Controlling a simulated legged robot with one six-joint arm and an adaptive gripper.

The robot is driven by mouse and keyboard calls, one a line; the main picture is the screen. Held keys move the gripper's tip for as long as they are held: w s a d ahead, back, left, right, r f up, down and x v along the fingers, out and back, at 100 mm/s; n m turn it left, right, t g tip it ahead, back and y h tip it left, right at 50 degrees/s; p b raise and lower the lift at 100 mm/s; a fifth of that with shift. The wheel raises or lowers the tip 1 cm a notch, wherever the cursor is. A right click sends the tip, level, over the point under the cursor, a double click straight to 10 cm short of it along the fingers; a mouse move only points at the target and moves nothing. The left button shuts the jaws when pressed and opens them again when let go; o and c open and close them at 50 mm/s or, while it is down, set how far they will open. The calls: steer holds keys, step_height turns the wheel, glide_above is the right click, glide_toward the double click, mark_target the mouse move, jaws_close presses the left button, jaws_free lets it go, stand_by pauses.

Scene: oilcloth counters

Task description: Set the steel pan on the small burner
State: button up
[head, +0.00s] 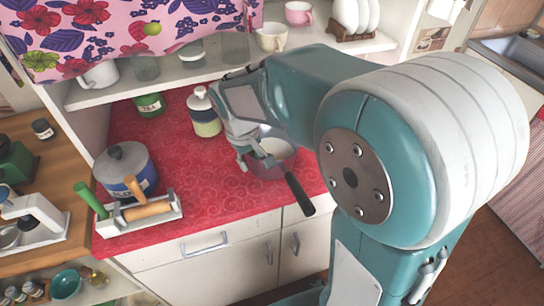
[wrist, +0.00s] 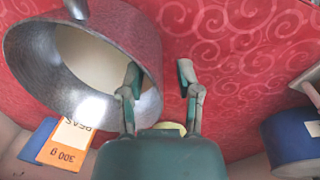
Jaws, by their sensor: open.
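The steel pan (head: 277,168) sits on the red oilcloth counter near its front edge in the head view, with its dark handle (head: 298,193) slanting toward the lower right. In the wrist view the pan (wrist: 30,75) fills the left side, with its open mouth showing. My gripper (wrist: 160,80) is open and empty. One finger overlaps the pan's near wall and the other is over the cloth beside it; I cannot tell whether either touches. In the head view my gripper (head: 254,152) is partly hidden at the pan's left side. No small burner shows in either view.
A lidded pot (head: 127,168) and a rack with a rolling pin (head: 145,210) stand to the left. A white-and-green canister (head: 204,112) and a green tin (head: 150,105) stand behind. A peas packet (wrist: 68,143) is near the pan. Red cloth between rack and pan is clear.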

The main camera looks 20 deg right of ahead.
mark_target(255, 175)
steer(key=f, duration=0.3)
steer(key=shift+d+f, duration=0.2)
steer(key=shift+d, duration=0.05)
jaws_close()
steer(key=shift+w+r, duration=0.1)
steer(key=shift+r, duration=0.05)
steer(key=shift+r, duration=1.4)
steer(key=s+d+r, duration=0.2)
steer(key=s+r, duration=0.8)
steer(key=s, duration=0.3)
steer(key=shift+s+d, duration=0.4)
